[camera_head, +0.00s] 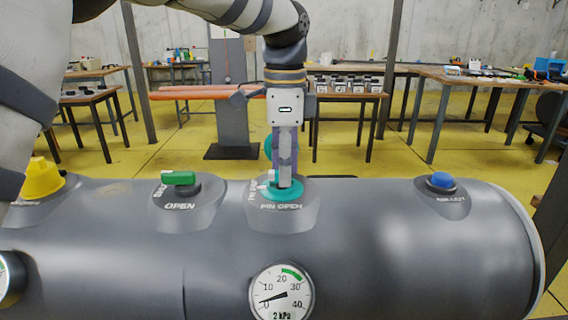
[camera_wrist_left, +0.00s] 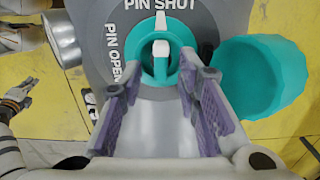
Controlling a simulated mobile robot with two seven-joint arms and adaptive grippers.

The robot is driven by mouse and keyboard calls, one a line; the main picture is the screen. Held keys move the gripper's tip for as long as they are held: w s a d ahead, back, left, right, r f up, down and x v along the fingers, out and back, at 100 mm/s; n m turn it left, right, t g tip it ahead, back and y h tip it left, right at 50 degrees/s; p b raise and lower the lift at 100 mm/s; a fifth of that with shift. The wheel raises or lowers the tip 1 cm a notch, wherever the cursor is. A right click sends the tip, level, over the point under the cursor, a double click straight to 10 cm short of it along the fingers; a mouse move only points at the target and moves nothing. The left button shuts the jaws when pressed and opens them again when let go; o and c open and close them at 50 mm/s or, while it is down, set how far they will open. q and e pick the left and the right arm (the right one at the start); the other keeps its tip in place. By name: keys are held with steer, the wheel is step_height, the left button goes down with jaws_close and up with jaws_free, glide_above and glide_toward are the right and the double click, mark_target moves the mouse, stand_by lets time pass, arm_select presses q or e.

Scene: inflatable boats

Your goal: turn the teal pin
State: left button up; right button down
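The teal pin (camera_head: 283,193) sits on a grey raised mount on top of the grey tube, above the label PIN OPEN. In the left wrist view the teal pin (camera_wrist_left: 160,58) is a round teal disc with a white pointer aimed at PIN SHUT; PIN OPEN is to its left. My left gripper (camera_head: 287,182) points straight down at the pin and hides part of it. In the left wrist view the fingers of my left gripper (camera_wrist_left: 163,82) are apart, with the pin in line with the gap. I cannot tell whether they touch it.
On the tube are a green handle (camera_head: 180,178) marked OPEN, a yellow knob (camera_head: 41,178), a blue button (camera_head: 442,181) and a dial gauge (camera_head: 281,293). A teal cup-shaped part (camera_wrist_left: 258,78) is close beside the gripper. Worktables (camera_head: 470,78) stand behind.

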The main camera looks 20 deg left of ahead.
arm_select(q)
jaws_close()
stand_by(0.3)
steer(key=shift+w+r+n, duration=0.1)
steer(key=shift+n, duration=1)
steer(key=n, duration=0.4)
steer(key=shift+w+a+n+p, duration=0.1)
steer(key=shift+a+n+p, duration=0.05)
steer(key=shift+n+p, duration=0.2)
steer(key=n, duration=0.5)
steer(key=shift+a, duration=0.15)
steer(key=n, duration=0.6)
steer(key=shift+a, duration=0.15)
